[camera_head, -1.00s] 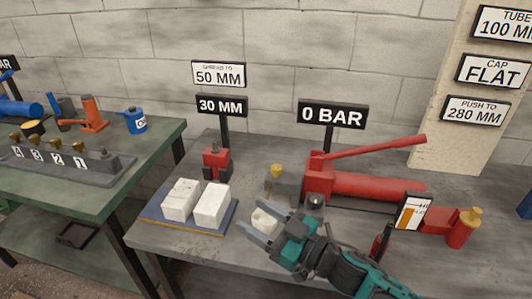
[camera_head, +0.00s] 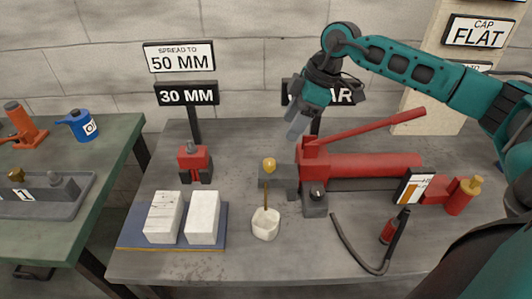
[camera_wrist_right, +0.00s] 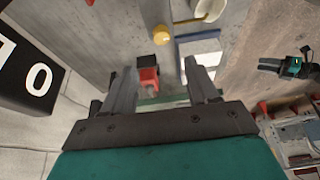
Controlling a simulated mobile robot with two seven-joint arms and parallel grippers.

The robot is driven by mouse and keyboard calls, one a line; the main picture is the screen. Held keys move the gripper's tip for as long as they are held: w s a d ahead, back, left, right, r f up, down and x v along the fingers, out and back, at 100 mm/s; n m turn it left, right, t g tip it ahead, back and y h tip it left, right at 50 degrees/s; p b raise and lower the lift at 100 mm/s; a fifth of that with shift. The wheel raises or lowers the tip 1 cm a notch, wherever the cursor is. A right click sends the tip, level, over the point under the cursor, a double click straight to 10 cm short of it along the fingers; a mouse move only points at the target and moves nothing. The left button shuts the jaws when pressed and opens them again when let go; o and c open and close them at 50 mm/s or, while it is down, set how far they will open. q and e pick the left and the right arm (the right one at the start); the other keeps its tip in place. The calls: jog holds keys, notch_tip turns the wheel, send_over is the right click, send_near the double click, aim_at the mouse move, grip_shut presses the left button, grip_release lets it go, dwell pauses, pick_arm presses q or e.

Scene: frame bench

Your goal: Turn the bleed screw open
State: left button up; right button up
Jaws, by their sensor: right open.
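A brass-coloured knob (camera_head: 269,165), apparently the bleed screw, tops a grey block (camera_head: 278,180) at the left end of the red hand pump (camera_head: 365,166). A thin brown streak runs from the knob down to a white cup (camera_head: 265,225); I cannot tell if it is liquid or solid. The knob (camera_wrist_right: 162,33) and cup (camera_wrist_right: 207,9) also show in the right wrist view. My right gripper (camera_head: 294,135) is open and empty, raised behind the knob and apart from it. A teal and black part, apparently my left gripper (camera_wrist_right: 303,52), shows small in the wrist view; its jaws are unclear.
White blocks (camera_head: 202,216) lie on a blue plate (camera_head: 175,240). A red tool (camera_head: 194,162) stands behind them. A black hose (camera_head: 350,248) lies at the front right. The pressure sign (camera_head: 345,92) is partly hidden by my arm.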

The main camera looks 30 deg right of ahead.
aim_at(269, 161)
jog(key=x, duration=1.2)
jog(key=shift+s+a+b, duration=0.1)
jog(key=shift+b, duration=0.2)
jog(key=shift+c, duration=0.3)
jog(key=c, duration=1)
